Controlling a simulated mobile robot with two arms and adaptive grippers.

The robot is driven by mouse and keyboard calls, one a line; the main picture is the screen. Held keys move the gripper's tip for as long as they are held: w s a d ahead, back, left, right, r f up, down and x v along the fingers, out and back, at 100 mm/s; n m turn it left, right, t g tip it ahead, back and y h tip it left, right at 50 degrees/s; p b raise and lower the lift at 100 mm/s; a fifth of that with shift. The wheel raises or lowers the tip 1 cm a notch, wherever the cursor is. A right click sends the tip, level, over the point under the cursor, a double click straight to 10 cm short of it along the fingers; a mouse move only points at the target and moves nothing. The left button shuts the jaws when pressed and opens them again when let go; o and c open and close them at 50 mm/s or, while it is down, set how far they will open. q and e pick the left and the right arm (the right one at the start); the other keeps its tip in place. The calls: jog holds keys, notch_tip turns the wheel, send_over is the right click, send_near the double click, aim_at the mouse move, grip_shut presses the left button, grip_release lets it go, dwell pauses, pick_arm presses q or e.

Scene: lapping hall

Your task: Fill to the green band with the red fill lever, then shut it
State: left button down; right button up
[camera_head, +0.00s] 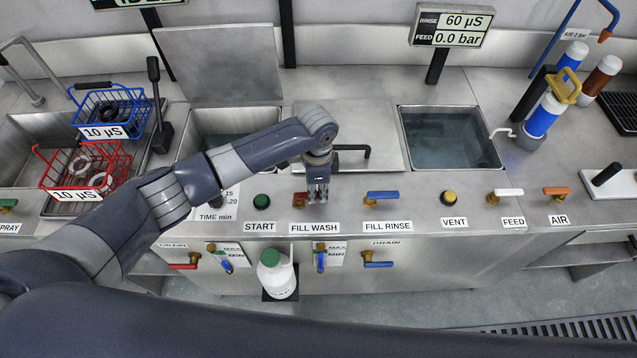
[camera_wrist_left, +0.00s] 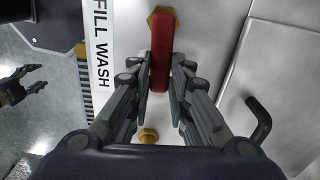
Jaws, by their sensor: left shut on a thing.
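The red fill lever (camera_head: 301,197) stands at the FILL WASH label (camera_head: 314,229) on the front ledge. In the left wrist view the red handle (camera_wrist_left: 162,55) runs between the fingers. My left gripper (camera_head: 318,192) is shut on it, and its fingers (camera_wrist_left: 160,85) touch both sides. The wash tank (camera_head: 190,150) is at the left with its lid raised; the arm hides part of its opening. My right gripper (camera_wrist_left: 22,85) shows at the wrist view's left edge, fingers apart and empty.
A blue FILL RINSE lever (camera_head: 382,195) is just right of the red one, and a green START button (camera_head: 262,201) is left. A bent black handle (camera_wrist_left: 262,118) rises close to my left gripper. A white bottle (camera_head: 277,275) stands below the ledge.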

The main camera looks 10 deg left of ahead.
aim_at(318, 196)
pick_arm(q)
jog(key=shift+s+d+m, duration=0.1)
jog(key=shift+s+m, duration=0.05)
jog(key=shift+m, duration=0.35)
jog(key=c, duration=1.5)
grip_release()
jog(key=shift+r, duration=0.2)
notch_tip(318, 196, up, 12)
jog(key=shift+f, duration=0.2)
jog(key=shift+s+f, duration=0.1)
